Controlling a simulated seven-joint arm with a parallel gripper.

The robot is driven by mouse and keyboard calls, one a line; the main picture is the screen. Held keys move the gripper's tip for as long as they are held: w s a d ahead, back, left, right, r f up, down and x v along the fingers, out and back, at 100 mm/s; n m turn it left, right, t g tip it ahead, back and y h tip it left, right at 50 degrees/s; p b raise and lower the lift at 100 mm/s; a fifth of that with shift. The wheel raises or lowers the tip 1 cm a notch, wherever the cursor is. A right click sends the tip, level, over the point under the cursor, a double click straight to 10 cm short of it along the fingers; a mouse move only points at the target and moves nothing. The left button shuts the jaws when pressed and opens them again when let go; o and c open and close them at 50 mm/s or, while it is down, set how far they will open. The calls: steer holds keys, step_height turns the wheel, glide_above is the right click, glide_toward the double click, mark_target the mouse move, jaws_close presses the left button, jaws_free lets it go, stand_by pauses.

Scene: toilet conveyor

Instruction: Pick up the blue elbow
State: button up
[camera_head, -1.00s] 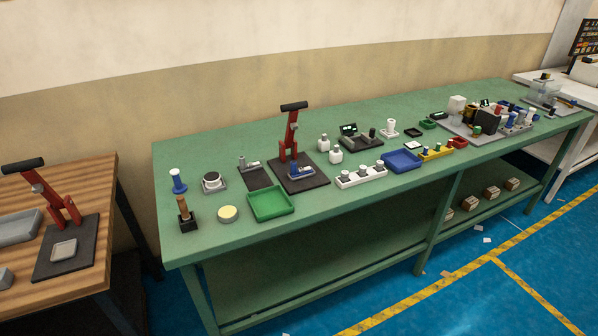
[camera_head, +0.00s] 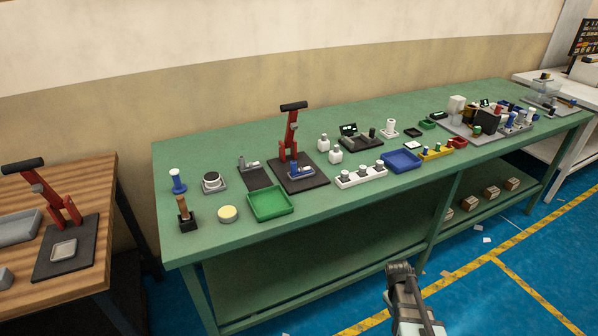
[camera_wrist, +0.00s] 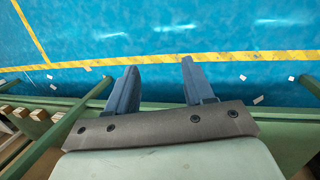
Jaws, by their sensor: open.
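A small blue part (camera_head: 294,168), which looks like the blue elbow, stands in the grey fixture at the foot of the red-handled press (camera_head: 291,132) on the green bench. Its exact shape is too small to tell. My gripper (camera_head: 399,266) shows at the bottom of the head view, in front of the bench and well to the lower right of the blue part. In the wrist view my gripper (camera_wrist: 158,64) has its two blue-grey fingers apart with nothing between them, over the blue floor. The blue part is not in the wrist view.
On the green bench (camera_head: 225,245), a green tray (camera_head: 270,203) lies in front of the press. A white block with pegs (camera_head: 361,177) and a blue tray (camera_head: 402,161) are to the right. A blue stamp (camera_head: 178,182) stands at the left. The bench's front edge has free room.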

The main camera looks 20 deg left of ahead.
steer(key=w+a+r+n+t, duration=0.2)
steer(key=w+a+r, duration=0.4)
steer(key=r, duration=0.5)
steer(key=w+a+r+n+t, duration=0.2)
steer(key=w+a+r+n, duration=0.15)
steer(key=w+r, duration=0.6)
steer(key=w+a+r+n+t, duration=0.2)
steer(key=w+a+r, duration=0.35)
steer(key=r, duration=0.65)
steer(key=n+g+y, duration=0.1)
steer(key=g+y, duration=0.6)
glide_toward(294, 162)
steer(key=x, duration=0.6)
steer(key=shift+w+d+f, duration=0.1)
steer(key=shift+w+f, duration=0.05)
steer(key=shift+f, duration=0.15)
steer(key=shift+x, duration=2.7)
steer(key=shift+c, duration=0.2)
steer(key=shift+r, duration=0.1)
jaws_close()
